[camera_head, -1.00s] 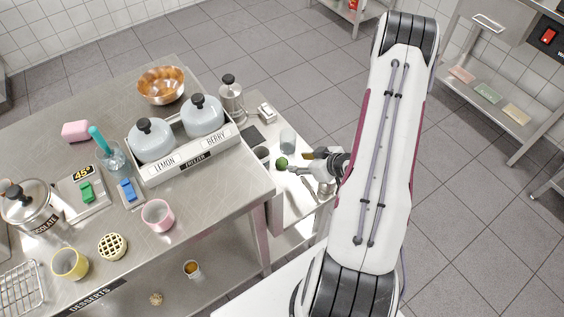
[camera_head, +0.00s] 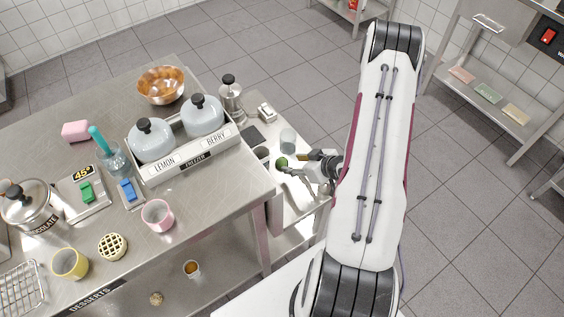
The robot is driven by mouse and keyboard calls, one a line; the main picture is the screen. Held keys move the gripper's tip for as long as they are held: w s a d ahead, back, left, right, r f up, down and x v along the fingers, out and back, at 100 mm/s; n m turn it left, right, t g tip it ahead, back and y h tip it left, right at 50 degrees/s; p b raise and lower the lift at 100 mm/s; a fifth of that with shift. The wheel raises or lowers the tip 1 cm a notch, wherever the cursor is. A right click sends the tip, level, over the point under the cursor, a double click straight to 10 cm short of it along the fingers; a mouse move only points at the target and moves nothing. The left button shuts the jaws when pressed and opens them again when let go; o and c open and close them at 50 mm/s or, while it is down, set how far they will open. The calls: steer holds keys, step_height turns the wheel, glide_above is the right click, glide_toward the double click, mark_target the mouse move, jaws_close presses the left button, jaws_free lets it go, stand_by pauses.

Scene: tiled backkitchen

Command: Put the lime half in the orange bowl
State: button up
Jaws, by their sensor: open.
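The lime half (camera_head: 282,162) is a small green round thing over the low side counter, right of the main table. My gripper (camera_head: 294,163) is open, reaching in from the right, with its fingertips close beside the lime half. I cannot tell whether a finger touches it. The orange bowl (camera_head: 161,86), shiny and copper-orange, stands at the back of the steel table, left of my gripper. Its visible inside looks empty.
A freezer tray (camera_head: 190,161) with two lidded grey tubs stands between the bowl and the front edge. A pink cup (camera_head: 157,215) stands nearer.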

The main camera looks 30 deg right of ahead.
mark_target(285, 162)
steer(key=shift+w, duration=0.1)
steer(key=shift+a+x, duration=0.1)
steer(key=shift+x, duration=1.15)
steer(key=shift+a+x, duration=0.15)
steer(key=shift+x, duration=1.15)
steer(key=shift+r, duration=0.15)
steer(key=c, duration=1)
steer(key=shift+o, duration=0.2)
steer(key=shift+r, duration=0.15)
step_height(285, 162, up, 10)
